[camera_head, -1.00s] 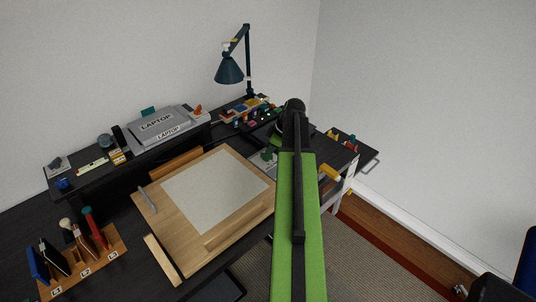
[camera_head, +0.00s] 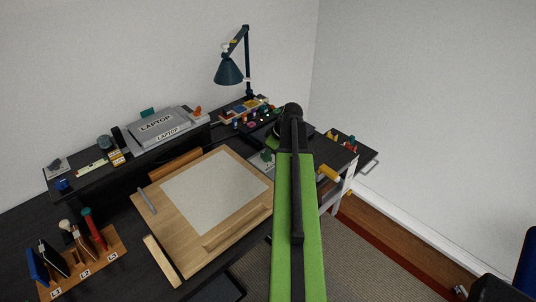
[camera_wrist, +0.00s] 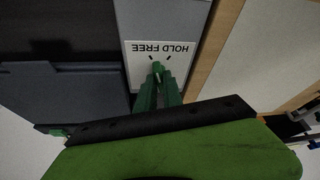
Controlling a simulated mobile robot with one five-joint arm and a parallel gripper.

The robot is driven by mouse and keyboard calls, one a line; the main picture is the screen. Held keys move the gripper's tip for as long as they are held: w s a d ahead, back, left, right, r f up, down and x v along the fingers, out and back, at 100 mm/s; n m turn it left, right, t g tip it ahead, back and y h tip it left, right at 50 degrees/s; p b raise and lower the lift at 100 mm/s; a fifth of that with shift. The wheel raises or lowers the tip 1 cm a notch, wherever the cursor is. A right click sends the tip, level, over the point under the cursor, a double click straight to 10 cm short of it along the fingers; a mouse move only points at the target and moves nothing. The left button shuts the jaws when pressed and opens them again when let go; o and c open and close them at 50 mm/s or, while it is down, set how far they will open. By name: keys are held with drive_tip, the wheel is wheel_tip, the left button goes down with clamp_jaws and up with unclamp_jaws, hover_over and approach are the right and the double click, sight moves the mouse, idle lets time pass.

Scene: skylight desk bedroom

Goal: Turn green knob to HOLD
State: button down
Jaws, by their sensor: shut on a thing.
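The green knob (camera_wrist: 157,67) stands on a white label plate (camera_wrist: 133,75) in the wrist view. The plate reads HOLD FREE upside down, with two short dark marks beside the knob. My gripper (camera_wrist: 158,78) is shut on the knob, its two green fingers close on either side. The fingers hide part of the knob, so which mark it points to is hard to tell. In the head view my arm covers much of the gripper area.
A wooden drawing board (camera_head: 148,222) with a pale sheet fills the middle of the desk. A laptop (camera_head: 157,124), a lamp (camera_head: 229,71) and small items stand behind it. A tool rack (camera_head: 100,262) stands at the front left. Carpet is open at the lower right.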

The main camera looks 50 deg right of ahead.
drive_tip(key=m+h, duration=0.1)
drive_tip(key=m, duration=0.3)
drive_tip(key=shift+a+f+h, duration=0.1)
drive_tip(key=shift+a+h, duration=0.25)
drive_tip(key=shift+h, duration=0.05)
drive_tip(key=shift+a+m+g+h, duration=0.15)
drive_tip(key=shift+m+h, duration=0.25)
drive_tip(key=shift+m, duration=0.85)
drive_tip(key=shift+d+m+g+h, duration=0.1)
drive_tip(key=shift+m+g+h, duration=0.25)
drive_tip(key=shift+m, duration=0.9)
drive_tip(key=c, duration=1.5)
unclamp_jaws()
drive_tip(key=shift+w, duration=0.1)
